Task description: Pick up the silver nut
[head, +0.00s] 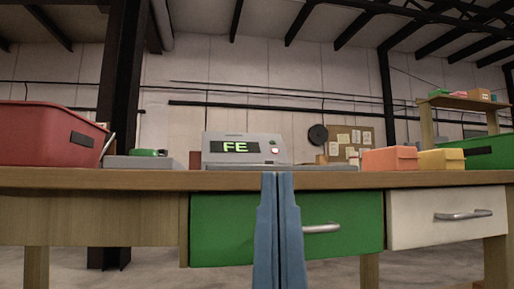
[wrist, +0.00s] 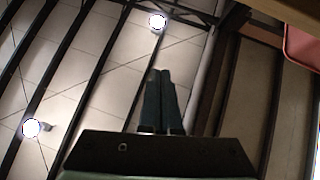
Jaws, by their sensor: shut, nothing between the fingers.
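No silver nut can be made out in either view; the head camera sits near tabletop height, so most of the bench top is hidden. My gripper (head: 277,176) stands upright in front of the bench's front edge in the head view, its two blue fingers together with nothing between them. In the wrist view my gripper (wrist: 160,74) points up toward the ceiling, its dark fingers side by side.
The wooden bench (head: 150,180) carries a red bin (head: 50,132) at left, a grey detector (head: 245,150) reading "FE", an orange box (head: 388,159), a yellow box (head: 441,159) and a green bin (head: 490,151). A green drawer (head: 350,222) and a white drawer (head: 420,230) are below.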

